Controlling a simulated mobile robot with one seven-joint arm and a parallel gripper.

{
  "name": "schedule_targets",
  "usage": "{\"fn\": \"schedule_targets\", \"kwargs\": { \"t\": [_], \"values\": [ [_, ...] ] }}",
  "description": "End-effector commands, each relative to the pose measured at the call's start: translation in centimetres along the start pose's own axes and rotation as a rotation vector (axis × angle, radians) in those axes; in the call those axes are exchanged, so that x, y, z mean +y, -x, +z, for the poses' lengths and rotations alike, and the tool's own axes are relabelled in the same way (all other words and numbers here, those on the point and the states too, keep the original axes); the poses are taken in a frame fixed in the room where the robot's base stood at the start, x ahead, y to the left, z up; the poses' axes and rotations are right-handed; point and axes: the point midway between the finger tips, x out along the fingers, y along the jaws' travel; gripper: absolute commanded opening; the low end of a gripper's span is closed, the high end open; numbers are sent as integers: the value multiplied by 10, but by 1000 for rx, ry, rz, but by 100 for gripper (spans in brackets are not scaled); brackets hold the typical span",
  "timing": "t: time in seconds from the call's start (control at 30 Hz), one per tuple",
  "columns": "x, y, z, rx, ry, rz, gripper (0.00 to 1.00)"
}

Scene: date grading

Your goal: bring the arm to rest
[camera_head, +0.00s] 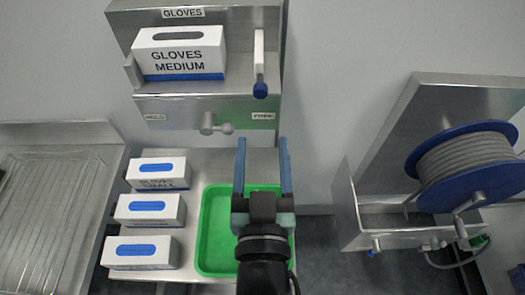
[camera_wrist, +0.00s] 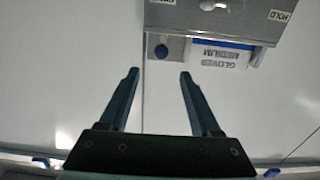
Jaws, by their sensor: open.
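My gripper (camera_head: 263,163) is in the middle of the head view, with its two blue-grey fingers apart and nothing between them. In the head view it overlaps the right part of a green tray (camera_head: 214,232), hiding some of it. In the wrist view my gripper (camera_wrist: 159,78) also shows open and empty, with pale wall beyond its fingertips. A wall dispenser (camera_head: 190,107) with a box marked gloves medium (camera_head: 180,62) is above and left of the gripper in the head view. The dispenser (camera_wrist: 215,22) appears upside down at the top of the wrist view.
Several white and blue glove boxes (camera_head: 150,210) stand in a column left of the green tray. A ribbed metal drainboard (camera_head: 45,220) is at far left. A blue hose reel (camera_head: 465,170) and metal holder (camera_head: 385,240) are at right. Wall between dispenser and reel is bare.

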Motion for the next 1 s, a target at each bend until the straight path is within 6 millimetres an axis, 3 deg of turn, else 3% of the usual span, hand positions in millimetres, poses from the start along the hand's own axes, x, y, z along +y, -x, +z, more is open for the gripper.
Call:
{"fn": "schedule_targets", "kwargs": {
  "t": [0.57,0.67,0.77,1.0],
  "values": [
    [0,-3,-6,13,-1,1,64],
    [0,-13,-30,64,-8,4,64],
    [-1,-28,-72,151,-15,7,64],
    [-1,-44,-199,398,-27,10,64]
  ]
}}
